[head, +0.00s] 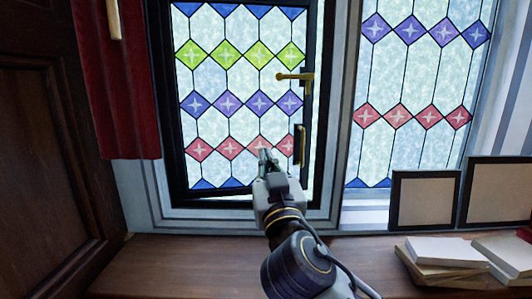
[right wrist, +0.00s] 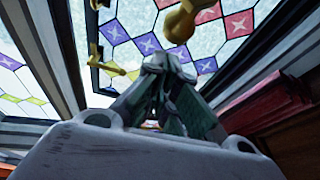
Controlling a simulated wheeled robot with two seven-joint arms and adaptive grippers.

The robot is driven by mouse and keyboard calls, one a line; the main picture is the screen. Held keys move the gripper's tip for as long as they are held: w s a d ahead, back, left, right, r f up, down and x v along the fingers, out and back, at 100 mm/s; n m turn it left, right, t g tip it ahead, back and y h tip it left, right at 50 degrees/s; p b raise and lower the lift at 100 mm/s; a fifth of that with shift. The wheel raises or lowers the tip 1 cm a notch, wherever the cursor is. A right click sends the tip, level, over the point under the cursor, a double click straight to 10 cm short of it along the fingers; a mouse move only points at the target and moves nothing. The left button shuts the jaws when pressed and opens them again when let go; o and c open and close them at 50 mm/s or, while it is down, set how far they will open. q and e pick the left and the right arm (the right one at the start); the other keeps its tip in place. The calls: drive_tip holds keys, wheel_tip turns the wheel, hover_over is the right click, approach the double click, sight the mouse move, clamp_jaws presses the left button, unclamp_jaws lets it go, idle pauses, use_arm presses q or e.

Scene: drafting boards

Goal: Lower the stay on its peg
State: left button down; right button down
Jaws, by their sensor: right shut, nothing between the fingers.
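The leaded-glass casement (head: 240,110) has a dark frame; a bright gap shows along its lower edge. A brass handle (head: 294,76) is on its right stile. Lower on that stile is an upright brass piece (head: 299,146), perhaps the stay; I cannot make out its peg. My right gripper (head: 267,155) is shut and empty, in front of the lower right panes, left of and a little below this piece. In the right wrist view, the shut fingers (right wrist: 165,65) point toward the window, with a rounded brass part (right wrist: 181,20) close beyond them. My left gripper is not in view.
A wooden sill or desk top (head: 190,262) runs below the window. Books (head: 447,252) and two dark frames (head: 424,200) stand at the right. A red curtain (head: 113,90) hangs at the left, beside a dark wood panel (head: 45,150). The left part of the top is clear.

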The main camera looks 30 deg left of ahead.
drive_tip(key=shift+f, duration=0.55)
drive_tip(key=shift+f, duration=0.1)
